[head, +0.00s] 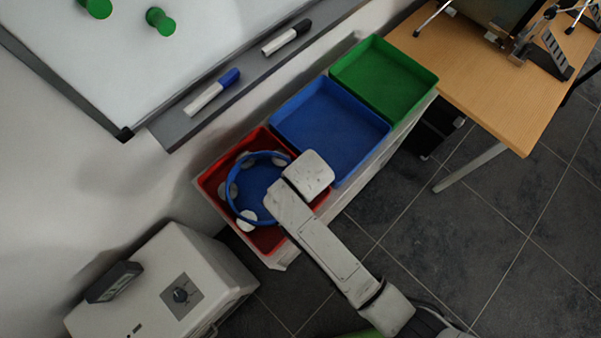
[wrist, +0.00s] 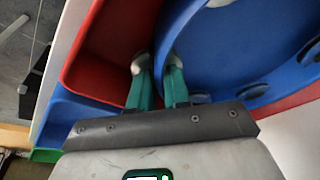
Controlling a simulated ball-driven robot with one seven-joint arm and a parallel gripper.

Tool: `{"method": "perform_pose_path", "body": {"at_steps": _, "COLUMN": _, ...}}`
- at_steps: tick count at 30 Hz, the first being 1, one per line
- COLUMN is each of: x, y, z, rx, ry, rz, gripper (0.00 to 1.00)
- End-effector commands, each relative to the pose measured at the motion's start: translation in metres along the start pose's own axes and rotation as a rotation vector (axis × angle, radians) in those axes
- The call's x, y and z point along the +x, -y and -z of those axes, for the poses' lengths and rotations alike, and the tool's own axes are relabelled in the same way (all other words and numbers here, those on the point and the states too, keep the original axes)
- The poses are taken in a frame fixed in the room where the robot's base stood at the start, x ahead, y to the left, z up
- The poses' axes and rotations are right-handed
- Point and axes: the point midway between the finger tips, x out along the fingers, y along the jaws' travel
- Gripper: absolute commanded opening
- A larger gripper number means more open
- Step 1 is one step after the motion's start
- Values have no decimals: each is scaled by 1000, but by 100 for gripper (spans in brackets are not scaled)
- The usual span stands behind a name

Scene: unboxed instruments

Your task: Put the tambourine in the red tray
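The tambourine (head: 233,203) is a blue hoop with a blue skin and pale round jingles. In the head view it is over the red tray (head: 208,183), within most of its outline. I cannot tell whether it touches the tray floor. In the wrist view the tambourine (wrist: 235,50) fills the right side, with the red tray wall (wrist: 105,45) to its left. My gripper (wrist: 157,68) has its two green fingers close together, one each side of the hoop's wall, and looks shut on it. In the head view my arm hides the fingers.
A blue tray (head: 325,120) and a green tray (head: 385,75) stand in a row beyond the red one. A whiteboard ledge with markers (head: 212,92) runs alongside. A pale machine (head: 160,285) stands at lower left, a wooden table (head: 500,95) at upper right.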

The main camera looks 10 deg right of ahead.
Motion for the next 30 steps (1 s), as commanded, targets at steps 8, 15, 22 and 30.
{"method": "perform_pose_path", "body": {"at_steps": 8, "x": 0, "y": 0, "z": 0, "rx": 0, "ry": 0, "rz": 0, "gripper": 40}}
{"method": "perform_pose_path", "body": {"at_steps": 15, "x": -3, "y": 0, "z": 1, "rx": 0, "ry": 0, "rz": 0, "gripper": 40}}
{"method": "perform_pose_path", "body": {"at_steps": 22, "x": -32, "y": 1, "z": 1, "rx": 1, "ry": -1, "rz": 2, "gripper": 40}}
{"method": "perform_pose_path", "body": {"at_steps": 30, "x": -88, "y": 1, "z": 1, "rx": 0, "ry": -2, "rz": 1, "gripper": 40}}
